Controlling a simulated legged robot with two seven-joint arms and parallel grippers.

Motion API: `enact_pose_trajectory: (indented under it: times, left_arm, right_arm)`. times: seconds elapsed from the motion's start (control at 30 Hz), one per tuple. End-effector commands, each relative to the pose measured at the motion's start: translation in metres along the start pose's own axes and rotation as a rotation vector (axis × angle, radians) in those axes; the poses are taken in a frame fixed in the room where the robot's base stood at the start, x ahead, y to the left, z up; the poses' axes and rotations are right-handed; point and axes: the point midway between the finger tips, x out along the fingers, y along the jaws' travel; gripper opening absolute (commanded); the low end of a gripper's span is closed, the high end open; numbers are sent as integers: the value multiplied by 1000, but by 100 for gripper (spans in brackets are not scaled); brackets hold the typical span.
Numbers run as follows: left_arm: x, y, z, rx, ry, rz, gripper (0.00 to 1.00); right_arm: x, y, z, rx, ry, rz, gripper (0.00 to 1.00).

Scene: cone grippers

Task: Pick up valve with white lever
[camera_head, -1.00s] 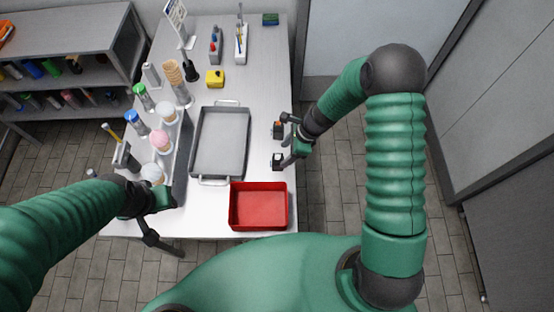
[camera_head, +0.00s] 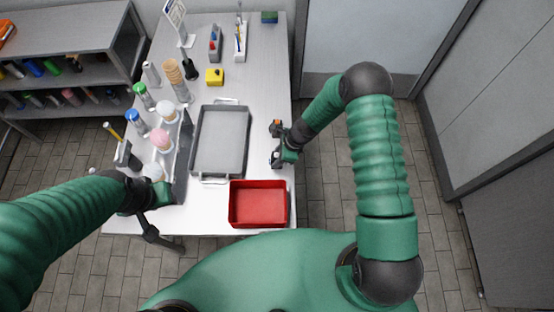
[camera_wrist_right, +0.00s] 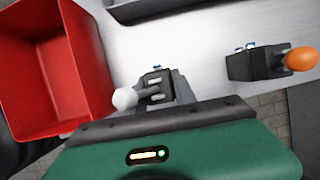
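The valve with the white lever (camera_wrist_right: 160,88) shows in the right wrist view as a dark block with a white ball on its lever, on the table near its edge. It stands just beyond the front of my right gripper, whose green housing and dark bar fill the bottom of that view. In the head view my right gripper (camera_head: 277,147) is low at the table's right edge, its fingers apart, and mostly covers this valve. A second valve with an orange lever (camera_wrist_right: 268,62) stands to the right. My left gripper (camera_head: 156,213) is open and empty at the table's left front corner.
A red bin (camera_head: 259,204) stands at the front right of the table, close to my right gripper. A grey tray (camera_head: 220,140) lies in mid-table. A rack with cones and scoops (camera_head: 180,155) is left of it. A yellow box (camera_head: 215,77) stands farther back.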

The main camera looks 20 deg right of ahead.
Motion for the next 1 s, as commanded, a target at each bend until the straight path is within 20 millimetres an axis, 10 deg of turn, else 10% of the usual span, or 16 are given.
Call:
enact_pose_trajectory:
  times: [0.2, 0.67, 1.0]
  left_arm:
    - [0, 0, 0, 0, 0, 0, 36]
    - [2, 0, 0, 0, 0, 0, 36]
    - [10, 0, 2, 0, 0, 0, 36]
  right_arm:
    - [0, 0, 0, 0, 0, -1, 1]
    - [-9, -1, 4, -3, 0, -2, 0]
    - [-78, -1, 33, -3, 0, -5, 0]
